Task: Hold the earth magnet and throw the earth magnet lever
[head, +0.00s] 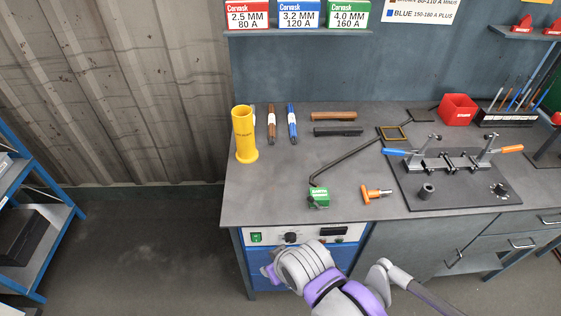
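The earth magnet appears to be the small green block (319,198) near the front edge of the bench (270,208). A dark part sits on its left side; I cannot make out the lever clearly. A dark bent cable or rod (345,160) runs from beside it toward the back right. One white and purple arm of mine enters from the bottom right, apparently the right one. Its gripper end (269,271) is low, in front of the bench and below the green block, apart from it. Its fingers are too small and turned to read. My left gripper is not in view.
An orange-handled tool (375,194) lies right of the green block. A yellow cylinder (244,134) stands at the left. A dark plate (460,193) with toggle clamps is at the right. A red box (458,109) stands behind.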

